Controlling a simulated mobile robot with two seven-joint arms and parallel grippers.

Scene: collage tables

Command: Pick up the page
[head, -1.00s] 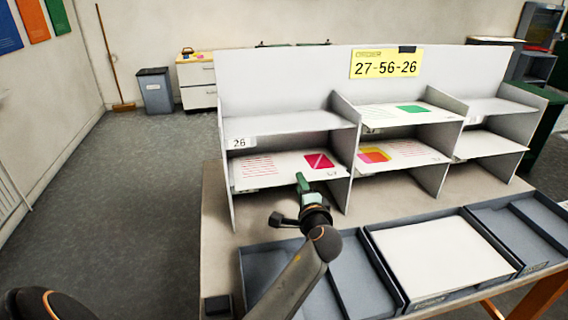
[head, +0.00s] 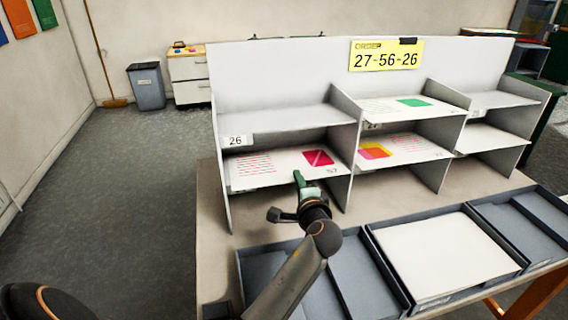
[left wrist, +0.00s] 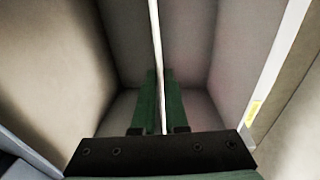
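A page (head: 285,169) with red lines of print and a crimson square lies flat in the lower left compartment of the shelf unit. My left gripper (head: 300,180), with green fingers, is at the front edge of this page, near the crimson square. In the left wrist view the page's thin white edge (left wrist: 155,40) runs between the two fingers (left wrist: 160,100). The fingers are close together on either side of it; whether they press on it cannot be made out. My right gripper is not in view.
Other printed pages lie in the middle compartments (head: 405,147). The upper left compartment (head: 270,122), above a "26" label, is bare. Grey trays stand along the table front; one holds a white sheet (head: 445,255). A yellow order sign (head: 386,54) reads 27-56-26.

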